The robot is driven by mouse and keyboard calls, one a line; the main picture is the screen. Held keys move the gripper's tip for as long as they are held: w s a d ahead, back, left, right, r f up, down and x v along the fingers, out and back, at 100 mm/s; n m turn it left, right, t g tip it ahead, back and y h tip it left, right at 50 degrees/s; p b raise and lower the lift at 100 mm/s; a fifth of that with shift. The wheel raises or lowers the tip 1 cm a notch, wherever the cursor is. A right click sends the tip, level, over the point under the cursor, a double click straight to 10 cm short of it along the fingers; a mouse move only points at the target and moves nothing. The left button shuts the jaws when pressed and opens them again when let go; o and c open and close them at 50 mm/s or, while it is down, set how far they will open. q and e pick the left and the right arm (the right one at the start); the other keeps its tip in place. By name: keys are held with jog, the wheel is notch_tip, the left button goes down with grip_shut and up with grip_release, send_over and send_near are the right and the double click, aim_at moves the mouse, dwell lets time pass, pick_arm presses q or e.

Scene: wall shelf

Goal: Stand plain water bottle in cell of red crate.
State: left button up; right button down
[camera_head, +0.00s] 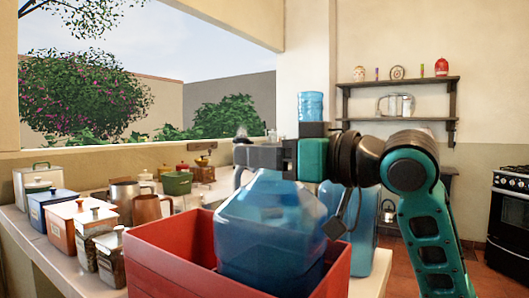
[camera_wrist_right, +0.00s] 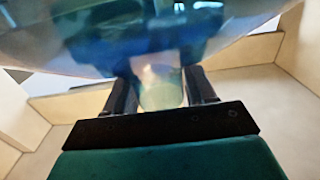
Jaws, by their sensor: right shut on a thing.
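The plain water bottle (camera_head: 270,230) is a large translucent blue jug, roughly upright with a slight tilt. My right gripper (camera_head: 268,157) is shut on its neck from above. In the right wrist view the pale neck (camera_wrist_right: 160,82) sits between the two dark fingers, with the blue body (camera_wrist_right: 150,35) beyond. The red crate (camera_head: 160,255) is at the bottom centre of the head view. The bottle's lower part shows between the crate walls; its base and the cells are hidden, so I cannot tell whether it rests on the floor. My left gripper is out of view.
Another blue bottle (camera_head: 372,230) stands just behind and right of the crate. Canisters (camera_head: 75,225), a copper jug (camera_head: 146,208) and other kitchenware fill the counter at left. A wall shelf (camera_head: 400,83) and a stove (camera_head: 508,215) are at right.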

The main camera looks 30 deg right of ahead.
jog(key=shift+f+b, duration=0.6)
jog(key=shift+f, duration=0.3)
jog(key=shift+c, duration=1.4)
grip_release()
jog(key=b+v, duration=0.1)
jog(key=v, duration=1.2)
jog(key=shift+w, duration=0.1)
